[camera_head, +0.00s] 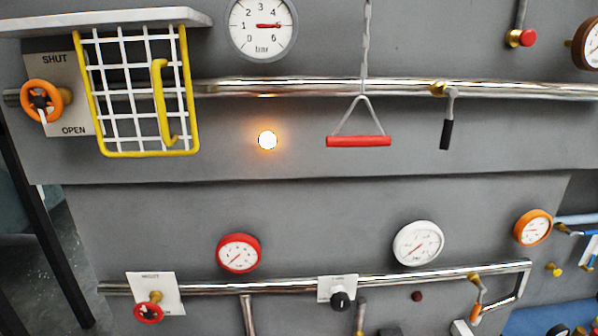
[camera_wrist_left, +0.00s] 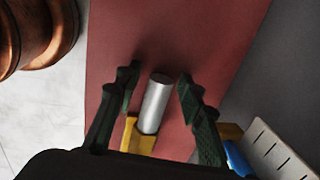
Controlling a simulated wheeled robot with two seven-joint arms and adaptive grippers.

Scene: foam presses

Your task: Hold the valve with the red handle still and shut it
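A small valve with a red round handle (camera_head: 148,313) and a brass stem sits on a white plate (camera_head: 170,284) on the lower pipe, at the lower left of the head view. The plate's lettering is too small to read. My left gripper (camera_wrist_left: 156,88) shows only in the left wrist view. Its two dark fingers are open. A silver cylinder (camera_wrist_left: 156,103) with a yellow part at its base shows between them, with gaps on both sides. I cannot tell what it belongs to. My right gripper is not in view.
An orange handwheel (camera_head: 40,101) beside SHUT and OPEN lettering is at upper left, next to a yellow-framed cage (camera_head: 137,95). A red pull handle (camera_head: 358,141) hangs from a chain. A red gauge (camera_head: 238,253) is above the lower pipe (camera_head: 210,288). Copper-coloured round objects (camera_wrist_left: 30,35) stand beside a red surface (camera_wrist_left: 170,35).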

